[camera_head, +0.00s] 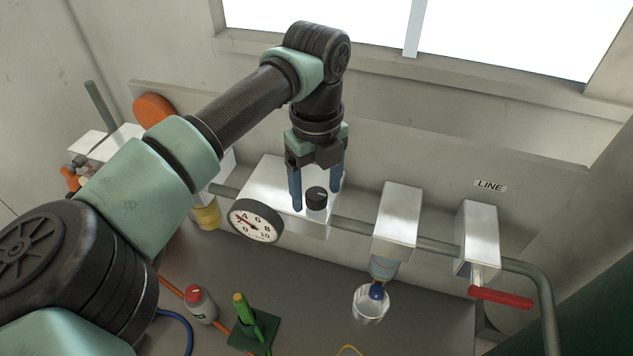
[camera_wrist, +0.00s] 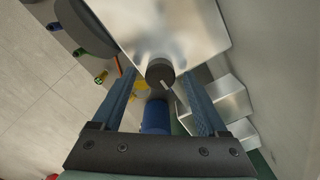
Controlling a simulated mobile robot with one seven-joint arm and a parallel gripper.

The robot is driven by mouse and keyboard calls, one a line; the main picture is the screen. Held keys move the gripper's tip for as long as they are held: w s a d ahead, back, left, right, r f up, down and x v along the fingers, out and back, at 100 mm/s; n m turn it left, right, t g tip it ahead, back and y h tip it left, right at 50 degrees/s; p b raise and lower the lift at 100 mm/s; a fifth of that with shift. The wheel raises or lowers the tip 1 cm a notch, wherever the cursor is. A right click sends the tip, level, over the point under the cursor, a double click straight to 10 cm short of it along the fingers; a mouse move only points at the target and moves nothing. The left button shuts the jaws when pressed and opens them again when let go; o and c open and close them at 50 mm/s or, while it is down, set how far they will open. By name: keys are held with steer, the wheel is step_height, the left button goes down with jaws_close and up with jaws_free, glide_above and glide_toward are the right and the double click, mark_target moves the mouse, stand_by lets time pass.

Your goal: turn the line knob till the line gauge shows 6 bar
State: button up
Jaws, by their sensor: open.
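The dark round knob (camera_head: 317,197) sits on a pale metal box on the pipe run. It also shows in the wrist view (camera_wrist: 160,70), with a pale mark on its edge. The round gauge (camera_head: 256,221) is left of the knob; its needle appears to point to the upper left, below 4, but is too small to read exactly. My gripper (camera_head: 316,198) points down at the knob, its blue fingers open. In the wrist view the knob lies between the fingertips' lines, with gaps on both sides; whether the tips reach its depth is unclear.
The LINE label (camera_head: 490,186) is on the wall at right, above a box with a red lever (camera_head: 500,297). Another metal box (camera_head: 398,215) stands between, above a clear cup (camera_head: 370,304). A red-capped bottle (camera_head: 200,304) and a green object (camera_head: 245,312) stand below.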

steer(key=shift+c, duration=0.2)
jaws_close()
stand_by(0.3)
steer(key=m+b, duration=0.2)
steer(key=m, duration=0.2)
steer(key=shift+m, duration=0.3)
steer(key=m+b, duration=0.1)
steer(key=m, duration=0.3)
steer(key=shift+m, duration=0.3)
steer(key=m, duration=0.4)
steer(key=shift+w+r, duration=0.1)
steer(key=shift+m+b, duration=0.3)
steer(key=shift+m, duration=2)
